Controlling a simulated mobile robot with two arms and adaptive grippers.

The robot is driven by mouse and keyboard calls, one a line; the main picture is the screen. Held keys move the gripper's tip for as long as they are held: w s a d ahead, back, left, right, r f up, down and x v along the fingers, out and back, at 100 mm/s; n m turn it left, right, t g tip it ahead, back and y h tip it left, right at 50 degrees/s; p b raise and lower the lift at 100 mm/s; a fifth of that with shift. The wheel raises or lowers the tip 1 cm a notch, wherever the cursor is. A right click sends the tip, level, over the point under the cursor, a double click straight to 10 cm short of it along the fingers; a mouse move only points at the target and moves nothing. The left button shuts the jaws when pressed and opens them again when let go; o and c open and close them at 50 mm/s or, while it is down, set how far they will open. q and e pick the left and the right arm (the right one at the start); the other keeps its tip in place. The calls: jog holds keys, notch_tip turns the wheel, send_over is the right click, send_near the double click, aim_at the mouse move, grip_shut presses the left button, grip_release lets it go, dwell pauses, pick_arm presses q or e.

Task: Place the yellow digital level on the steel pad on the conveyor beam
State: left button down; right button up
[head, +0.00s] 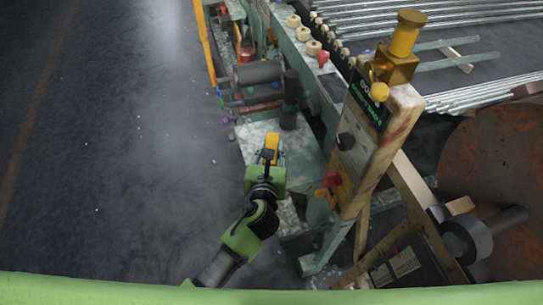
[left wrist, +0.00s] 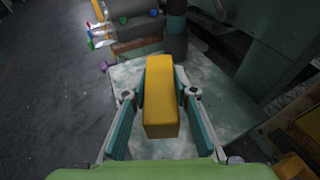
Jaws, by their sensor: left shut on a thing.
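The yellow digital level (head: 270,143) is a small yellow block at the tip of my left gripper (head: 269,158) in the head view. In the left wrist view the level (left wrist: 161,95) sits between the two fingers of my left gripper (left wrist: 160,103), which is shut on it. Below it is a pale, scuffed grey-green plate (head: 256,131), which also shows in the left wrist view (left wrist: 130,76). I cannot tell whether this plate is the steel pad, or whether the level touches it. My right gripper is not in view.
Dark rollers (head: 257,73) lie beyond the plate, beside an upright dark post (head: 289,98). A wooden control panel (head: 372,143) with a brass-coloured fitting (head: 402,45) stands to the right. The dark floor (head: 120,150) on the left is clear.

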pick_arm(q)
jog(key=shift+w+f, duration=0.8)
jog(key=shift+f, duration=0.1)
jog(key=shift+w+d+f+b, duration=0.1)
jog(key=shift+f+b, duration=0.7)
jog(key=shift+f, duration=0.8)
jog(key=shift+f, duration=0.1)
jog(key=c, duration=1.6)
grip_release()
jog(key=shift+f, duration=0.1)
jog(key=shift+c, duration=0.2)
